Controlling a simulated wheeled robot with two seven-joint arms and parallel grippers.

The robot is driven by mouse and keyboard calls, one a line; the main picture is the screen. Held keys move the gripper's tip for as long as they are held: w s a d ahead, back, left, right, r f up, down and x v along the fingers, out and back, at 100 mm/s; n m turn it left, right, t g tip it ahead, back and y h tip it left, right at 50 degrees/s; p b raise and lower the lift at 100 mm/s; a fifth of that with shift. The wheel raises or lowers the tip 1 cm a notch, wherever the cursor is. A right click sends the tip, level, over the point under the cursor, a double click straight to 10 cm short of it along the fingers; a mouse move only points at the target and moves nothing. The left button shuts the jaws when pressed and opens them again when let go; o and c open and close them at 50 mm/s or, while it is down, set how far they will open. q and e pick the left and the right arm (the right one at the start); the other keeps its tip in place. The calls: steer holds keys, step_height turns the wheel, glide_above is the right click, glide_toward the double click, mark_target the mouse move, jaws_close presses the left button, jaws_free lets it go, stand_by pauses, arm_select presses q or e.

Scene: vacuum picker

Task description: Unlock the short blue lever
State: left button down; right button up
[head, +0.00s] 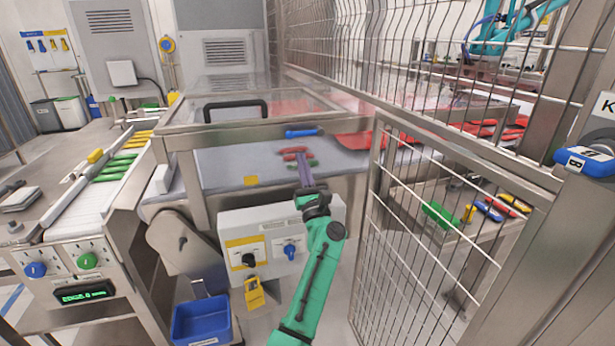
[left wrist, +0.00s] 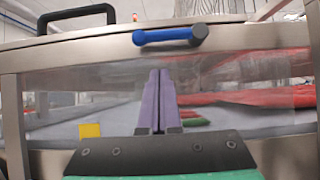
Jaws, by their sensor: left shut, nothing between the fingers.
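The short blue lever (head: 302,132) lies roughly level on the front rail of the clear-topped guard. In the left wrist view the fingers (left wrist: 160,72) end a little below the lever, with a visible gap between. My right gripper is in no view.
A black handle (head: 235,108) sits on the guard lid. A grey switch box (head: 270,218) with a yellow padlock (head: 254,292) is below. A wire fence gate (head: 440,240) stands at the right, near a blue latch marked B (head: 585,160). A blue bin (head: 202,320) is low left.

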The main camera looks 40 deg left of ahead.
mark_target(304, 133)
arm_select(q)
step_height(304, 133, up, 4)
steer(key=shift+w+a+f+p, duration=0.15)
steer(key=shift+f+p, duration=0.05)
steer(key=shift+p, duration=0.45)
steer(key=shift+a+r+m+t+h+p, duration=0.1)
steer(key=shift+r+m+t+h+p, duration=0.1)
steer(key=shift+m+t+h+p, duration=0.3)
steer(key=shift+r+m+p, duration=0.1)
steer(key=shift+m+p, duration=0.2)
